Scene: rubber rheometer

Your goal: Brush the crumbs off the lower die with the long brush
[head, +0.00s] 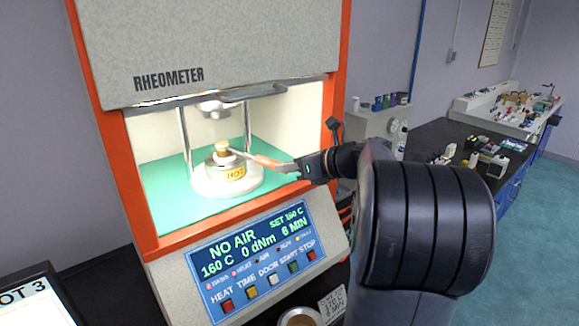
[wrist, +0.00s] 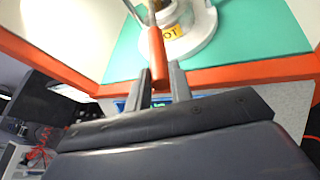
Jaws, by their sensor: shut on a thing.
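The lower die (head: 222,161) sits on a round white base (head: 210,183) with a yellow HOT label, inside the open rheometer chamber. My gripper (head: 303,167) is at the chamber's right front opening, shut on the long brush (head: 268,161). The brush has an orange handle, which shows in the wrist view (wrist: 157,58) between my fingers (wrist: 158,85). Its thin end reaches left to the die. I cannot tell whether the bristles touch it. Crumbs are too small to make out. In the wrist view the die is mostly cut off at the top edge.
The orange frame (head: 339,70) borders the chamber, with the upper die (head: 214,108) and metal posts above the lower die. The control panel (head: 258,252) below reads NO AIR and 160 C. A dark bench (head: 432,130) with small items stands at right.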

